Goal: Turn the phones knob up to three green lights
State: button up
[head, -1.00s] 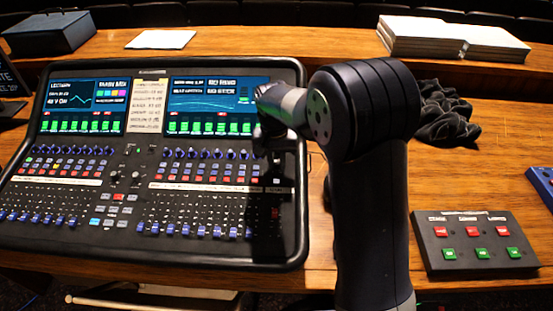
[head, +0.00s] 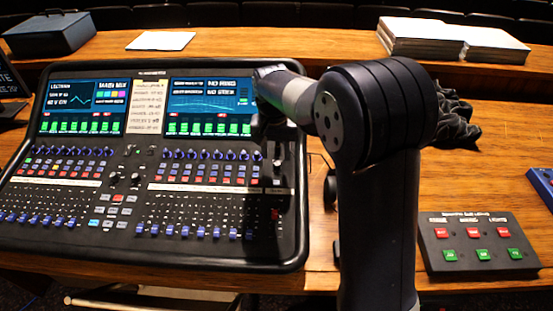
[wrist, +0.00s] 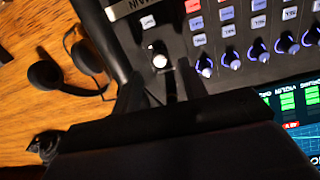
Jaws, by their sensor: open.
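The mixing desk (head: 150,262) stands on the wooden table, with its screens at the far side. A pale, silvery round knob (wrist: 159,60) shows in the wrist view near the desk's right edge, apart from the row of blue-ringed knobs; I cannot read a phones label on it. My gripper (wrist: 158,84) is open, its two dark fingers pointing towards this knob, which shows just beyond and between their tips. I cannot tell whether they touch it. In the head view the gripper is a dark shape over the desk's right side. I cannot make out three green lights by the knob.
Black headphones (wrist: 62,76) lie on the wood beside the desk's right edge. A box with red and green buttons (head: 440,268) sits at the right, a blue device (head: 541,184) beyond it. Dark cloth (head: 457,125) lies behind my arm. Paper stacks (head: 420,38) stand at the back.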

aim_at(277, 164)
notch_tip(277, 164, up, 7)
jog(key=shift+s+a+f, duration=0.15)
jog(key=shift+f, duration=0.1)
jog(key=f, duration=1)
jog(key=shift+w+d+f, duration=0.2)
jog(key=shift+w+f, duration=0.05)
jog(key=shift+f, duration=0.15)
